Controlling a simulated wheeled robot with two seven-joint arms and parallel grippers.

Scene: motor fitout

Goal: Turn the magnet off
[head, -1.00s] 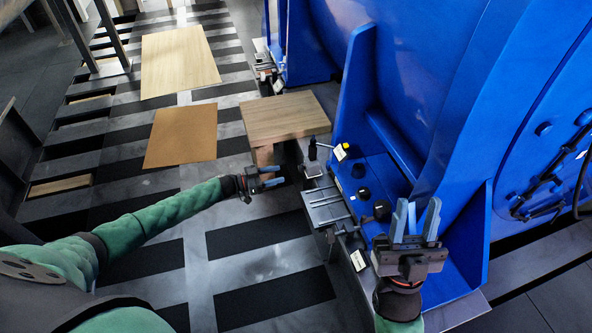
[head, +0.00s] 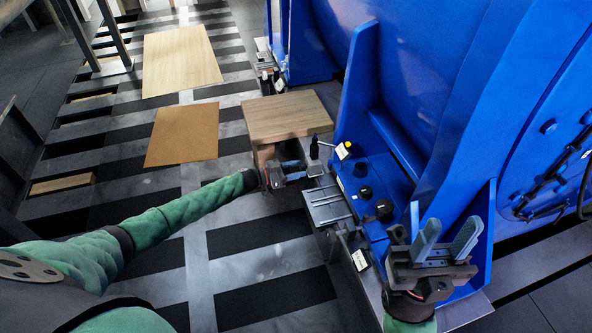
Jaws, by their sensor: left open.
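I cannot tell for sure which part is the magnet or its switch. Black knobs (head: 384,210) stand on the blue ledge (head: 378,178) of the large machine, and a small black upright piece (head: 314,147) stands near the wooden block. My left gripper (head: 301,170) is open, beside a small square metal plate (head: 315,170) at the ledge's left side; I cannot tell whether it touches the plate. Nothing shows between its fingers. My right gripper (head: 447,232) is open and empty, fingers pointing up, in front of the blue ledge at lower right.
A wooden block (head: 287,116) stands just behind my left gripper. A grooved metal plate (head: 327,205) sits at the ledge's left edge. The blue machine (head: 430,70) fills the right side. Flat boards (head: 182,136) lie on the striped floor at left, where there is free room.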

